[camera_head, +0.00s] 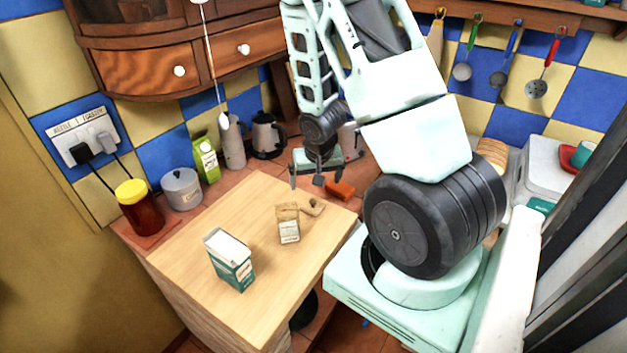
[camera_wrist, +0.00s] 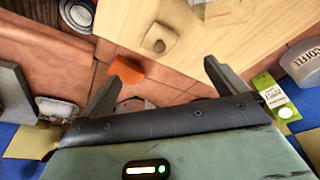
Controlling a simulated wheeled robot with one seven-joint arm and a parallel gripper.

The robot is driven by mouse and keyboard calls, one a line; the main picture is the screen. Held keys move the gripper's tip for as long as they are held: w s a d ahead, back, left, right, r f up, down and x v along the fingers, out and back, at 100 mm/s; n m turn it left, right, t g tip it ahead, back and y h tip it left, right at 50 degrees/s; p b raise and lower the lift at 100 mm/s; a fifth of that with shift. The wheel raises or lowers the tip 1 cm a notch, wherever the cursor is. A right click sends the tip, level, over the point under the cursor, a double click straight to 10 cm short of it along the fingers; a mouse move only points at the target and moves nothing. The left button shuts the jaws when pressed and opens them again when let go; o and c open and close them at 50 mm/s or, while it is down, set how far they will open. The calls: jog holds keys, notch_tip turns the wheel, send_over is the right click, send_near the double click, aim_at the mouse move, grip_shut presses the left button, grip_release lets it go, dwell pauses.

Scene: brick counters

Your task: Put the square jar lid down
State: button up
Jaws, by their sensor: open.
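A small wooden piece with a round knob, which looks like the square jar lid (camera_head: 312,207), lies on the light wooden board (camera_head: 190,262). It also shows in the wrist view (camera_wrist: 156,40), resting flat beyond my fingertips. In the head view it is just right of a small labelled jar or packet (camera_head: 289,230), whose exact kind I cannot tell. My gripper (camera_head: 306,180) is open and empty, behind the lid and apart from it. Both fingers show spread in the wrist view (camera_wrist: 160,82), with nothing between them.
An orange block (camera_head: 341,189) lies on the tiled counter near my gripper. A green and white carton (camera_head: 229,262) stands on the board. A green packet (camera_head: 206,160), a grey canister (camera_head: 182,189) and a yellow-capped jar (camera_head: 139,207) line the wall. The board's middle has free room.

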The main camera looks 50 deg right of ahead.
jog(key=shift+r, duration=0.15)
jog(key=w+a+r+n+y, duration=0.1)
jog(key=a+r+n, duration=0.35)
jog(key=a, duration=0.75)
jog(key=w+a+r+n+y, duration=0.1)
jog(key=a+r+n, duration=0.35)
jog(key=a, duration=0.75)
jog(key=s+a+r+n+g, duration=0.1)
jog(key=s+a+r+n, duration=0.2)
jog(key=s+a, duration=0.4)
jog(key=s+a+r+n+g, duration=0.1)
jog(key=s+a+r+n, duration=0.2)
jog(key=s+a+r, duration=0.3)
jog(key=s+a, duration=0.1)
jog(key=s, duration=0.2)
jog(key=shift+s+a+r+n+y, duration=0.25)
jog(key=shift+r+n+y, duration=0.05)
jog(key=shift+n, duration=0.1)
